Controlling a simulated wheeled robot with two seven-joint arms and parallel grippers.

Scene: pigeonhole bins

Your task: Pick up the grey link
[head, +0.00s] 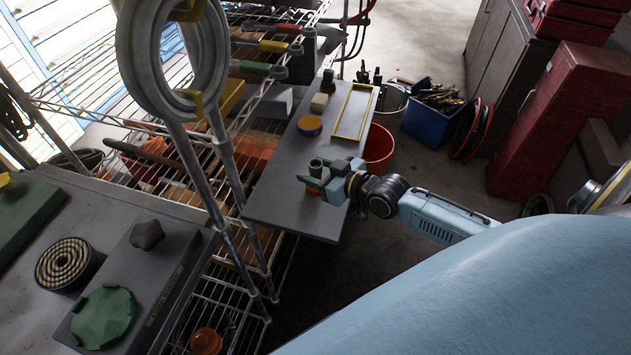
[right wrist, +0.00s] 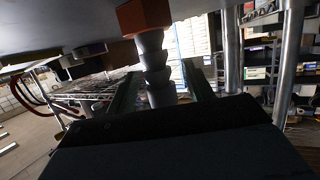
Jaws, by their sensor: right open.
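A small grey link (head: 316,166) made of stacked cup-like pieces stands near the front part of the grey board. In the right wrist view, where the board shows at the top, the link (right wrist: 155,68) joins an orange hexagonal piece (right wrist: 143,16). My right gripper (head: 317,179) is open, with its green fingers around the link. My left gripper is not in view.
The grey board (head: 272,205) also holds a yellow-rimmed tray (head: 336,127), an orange-and-purple round piece (head: 309,125), and a pale block (head: 319,102). Tall metal poles (head: 222,160) with a large ring rise left of it. A red bucket (head: 379,150) stands beyond its right edge.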

